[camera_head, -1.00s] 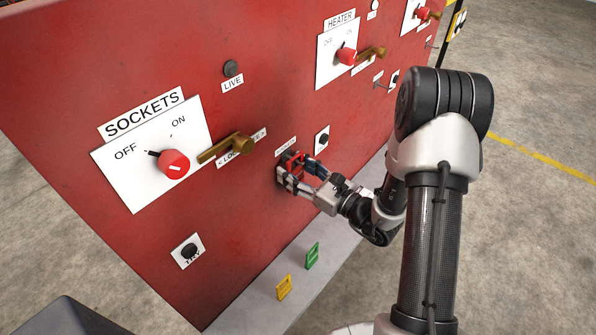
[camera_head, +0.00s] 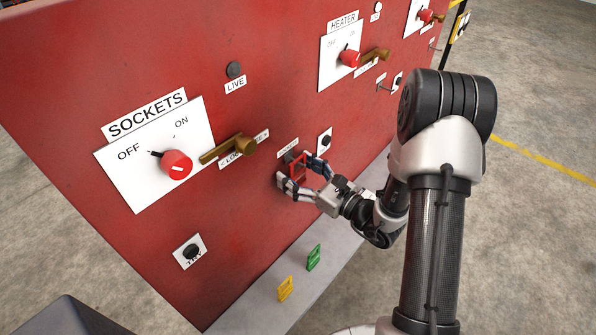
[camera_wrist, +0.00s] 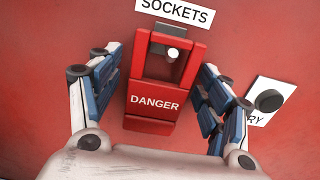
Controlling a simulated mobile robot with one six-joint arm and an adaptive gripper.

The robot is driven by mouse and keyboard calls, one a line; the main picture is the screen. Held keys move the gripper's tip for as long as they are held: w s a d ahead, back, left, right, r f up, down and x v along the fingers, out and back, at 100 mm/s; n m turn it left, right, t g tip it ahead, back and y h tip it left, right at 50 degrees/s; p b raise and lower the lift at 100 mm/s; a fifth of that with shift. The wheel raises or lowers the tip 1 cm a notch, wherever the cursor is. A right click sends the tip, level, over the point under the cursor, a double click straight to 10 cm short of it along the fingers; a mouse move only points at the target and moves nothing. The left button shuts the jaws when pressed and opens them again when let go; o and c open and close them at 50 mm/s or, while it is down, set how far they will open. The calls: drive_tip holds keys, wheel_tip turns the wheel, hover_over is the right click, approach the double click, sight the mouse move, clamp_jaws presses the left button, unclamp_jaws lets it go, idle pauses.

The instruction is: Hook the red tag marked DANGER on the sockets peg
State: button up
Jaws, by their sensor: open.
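The red tag marked DANGER (camera_wrist: 154,104) is upright against the red panel below the SOCKETS label in the wrist view. The light tip of the sockets peg (camera_wrist: 173,54) shows inside the tag's upper opening, with the tag's top bar above it. The tag appears to hang on the peg. My gripper (camera_wrist: 165,85) is open, with one finger on each side of the tag and visible gaps between. In the head view my gripper (camera_head: 302,178) is at the panel around the tag (camera_head: 298,168), partly hiding it.
A yellow tag (camera_head: 285,288) and a green tag (camera_head: 313,257) stand on the grey ledge (camera_head: 260,304) below. A brass handle (camera_head: 230,148) and red SOCKETS knob (camera_head: 176,164) stick out at left. A black TRY button (camera_wrist: 268,100) is close beside my right finger.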

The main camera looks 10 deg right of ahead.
drive_tip(key=v, duration=1.2)
drive_tip(key=s+a+r+n+g+y, duration=0.1)
drive_tip(key=s+a+r+n+g, duration=0.3)
drive_tip(key=s+a+n+g, duration=0.35)
drive_tip(key=s+a+r+n+g+y, duration=0.1)
drive_tip(key=s+a+r+n+g, duration=0.3)
drive_tip(key=s+a+n+g, duration=0.35)
drive_tip(key=s+d+n+h, duration=0.2)
drive_tip(key=s+n+h, duration=0.35)
drive_tip(key=n, duration=0.25)
drive_tip(key=d+r+n+t+h, duration=0.5)
drive_tip(key=d+r+h, duration=0.1)
drive_tip(key=d+h, duration=0.1)
drive_tip(key=shift+w+r+n, duration=0.15)
drive_tip(key=shift+w+n, duration=0.25)
